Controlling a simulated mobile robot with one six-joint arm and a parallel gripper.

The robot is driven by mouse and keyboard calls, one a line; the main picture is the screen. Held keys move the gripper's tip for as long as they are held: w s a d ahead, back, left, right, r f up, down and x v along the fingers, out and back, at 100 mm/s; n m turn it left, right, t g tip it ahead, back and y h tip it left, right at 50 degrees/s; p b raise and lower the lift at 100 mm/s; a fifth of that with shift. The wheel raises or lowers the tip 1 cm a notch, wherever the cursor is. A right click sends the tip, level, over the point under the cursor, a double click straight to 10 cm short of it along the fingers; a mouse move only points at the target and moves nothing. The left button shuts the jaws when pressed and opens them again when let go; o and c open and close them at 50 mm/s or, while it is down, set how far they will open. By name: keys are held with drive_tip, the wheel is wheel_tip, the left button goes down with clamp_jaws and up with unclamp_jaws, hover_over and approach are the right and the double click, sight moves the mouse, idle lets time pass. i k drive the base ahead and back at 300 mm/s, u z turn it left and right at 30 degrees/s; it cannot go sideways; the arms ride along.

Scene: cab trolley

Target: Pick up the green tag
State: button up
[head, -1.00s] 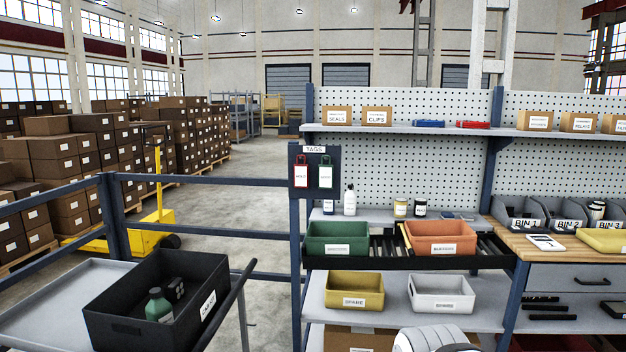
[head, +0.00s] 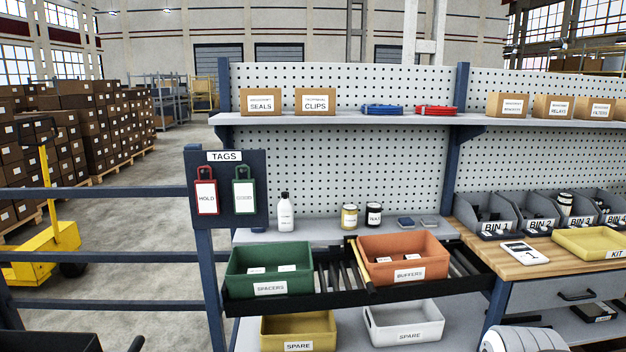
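The green tag (head: 244,197) hangs on the right side of the dark TAGS board (head: 225,220), which is fixed to a blue post at the left end of the shelving. It has a green frame with a loop at the top and a pale label. A red tag (head: 206,198) reading HOLD hangs to its left. My gripper is not in view; only a white rounded part of my arm shows at the bottom right edge, well below and to the right of the tag.
Below and right of the board, a green SPACERS bin (head: 268,270) and an orange BUFFERS bin (head: 404,258) sit on a roller rack. A white bottle (head: 284,212) stands on the shelf just right of the board. A blue rail (head: 100,192) runs left from the post.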

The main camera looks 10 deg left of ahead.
sight(245, 194)
drive_tip(key=u, duration=0.05)
drive_tip(key=i, duration=1.2)
drive_tip(key=u, duration=0.5)
drive_tip(key=k, duration=0.95)
drive_tip(key=u, duration=0.15)
drive_tip(key=i, duration=0.95)
drive_tip(key=z, duration=0.05)
